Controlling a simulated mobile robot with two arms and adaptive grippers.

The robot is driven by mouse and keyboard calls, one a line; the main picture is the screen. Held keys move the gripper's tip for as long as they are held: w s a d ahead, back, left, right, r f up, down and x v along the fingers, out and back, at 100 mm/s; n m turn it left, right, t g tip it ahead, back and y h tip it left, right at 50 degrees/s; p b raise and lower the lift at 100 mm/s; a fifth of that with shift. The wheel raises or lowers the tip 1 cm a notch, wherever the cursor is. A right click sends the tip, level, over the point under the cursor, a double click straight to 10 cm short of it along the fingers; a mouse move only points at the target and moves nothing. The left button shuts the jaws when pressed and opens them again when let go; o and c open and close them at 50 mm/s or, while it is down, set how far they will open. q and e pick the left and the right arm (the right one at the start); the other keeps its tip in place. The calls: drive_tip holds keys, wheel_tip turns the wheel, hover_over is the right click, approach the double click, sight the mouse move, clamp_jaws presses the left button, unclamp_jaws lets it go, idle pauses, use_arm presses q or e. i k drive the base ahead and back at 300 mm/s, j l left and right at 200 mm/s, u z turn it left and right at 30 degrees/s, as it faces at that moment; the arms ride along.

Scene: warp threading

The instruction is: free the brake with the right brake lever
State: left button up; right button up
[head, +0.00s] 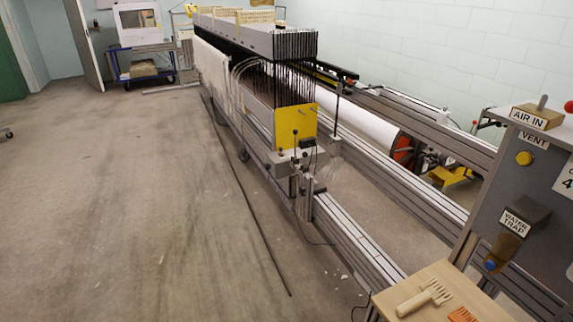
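A long warp-threading machine with a grey frame rail (350,230) runs from the front right to the back of the room. Near its right side a white warp roll (365,128) ends in an orange-red disc (403,150). Small levers or handles with red ends show beyond the rails, one red end (474,123) among them. A dark red knob (569,107) is cut by the right picture edge. I cannot tell which of these, if any, is the right brake lever. Neither of my grippers is in view.
A grey panel (535,170) labelled AIR IN, VENT and WATER TRAP stands at the right. A wooden board (450,285) at the bottom right holds a comb-like tool (425,297). A dark rod (240,180) lies along the floor. The left floor (110,210) is mostly clear.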

sight(306, 155)
drive_tip(key=i+j+z, duration=0.15)
drive_tip(key=i, duration=0.4)
drive_tip(key=i+j+u, duration=0.1)
drive_tip(key=i+j, duration=0.8)
drive_tip(key=j, duration=0.15)
drive_tip(key=i+l+u, duration=0.2)
drive_tip(key=i+l, duration=1.1)
